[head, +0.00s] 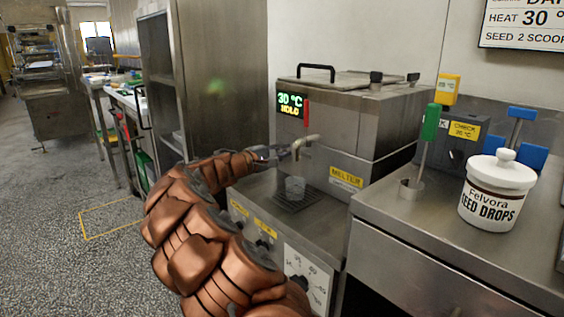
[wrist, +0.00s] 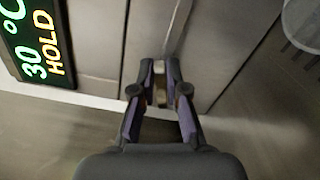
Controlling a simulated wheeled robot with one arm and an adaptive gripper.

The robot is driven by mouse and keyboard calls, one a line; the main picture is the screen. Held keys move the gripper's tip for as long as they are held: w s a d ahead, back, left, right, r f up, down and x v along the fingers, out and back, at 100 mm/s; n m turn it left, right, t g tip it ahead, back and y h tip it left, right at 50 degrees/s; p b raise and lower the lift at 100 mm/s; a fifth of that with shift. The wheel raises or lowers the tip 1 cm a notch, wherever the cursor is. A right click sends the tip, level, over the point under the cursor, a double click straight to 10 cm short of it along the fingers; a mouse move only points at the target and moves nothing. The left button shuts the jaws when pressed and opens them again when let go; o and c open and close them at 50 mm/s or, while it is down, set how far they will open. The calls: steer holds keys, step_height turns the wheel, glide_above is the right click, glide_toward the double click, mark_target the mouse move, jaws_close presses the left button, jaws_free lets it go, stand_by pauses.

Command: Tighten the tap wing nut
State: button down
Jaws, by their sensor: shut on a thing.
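The tap (head: 307,141) sticks out of the front of the steel melter (head: 342,135), a bent metal spout. My gripper (head: 281,152) reaches it from the left. In the wrist view my gripper (wrist: 160,88) has its two fingers closed on a small pale metal piece, the wing nut (wrist: 159,68), in front of the melter's front. The fingers hide most of the wing nut, so its angle and how tight it is cannot be told. In the head view it is too small to make out.
A clear cup (head: 295,187) stands below the tap on a dark drip grate (head: 297,201). The melter's display (head: 290,104) reads 30 °C HOLD. A white seed drops jar (head: 495,190) and a green-handled tool (head: 430,125) are on the right counter.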

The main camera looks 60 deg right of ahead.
steer(key=shift+s+f+m+b, duration=0.15)
steer(key=shift+f+m+b, duration=0.4)
steer(key=shift+m+b, duration=1.15)
steer(key=shift+r, duration=0.1)
steer(key=c, duration=1.2)
jaws_free()
steer(key=shift+r, duration=0.1)
steer(key=v, duration=1.2)
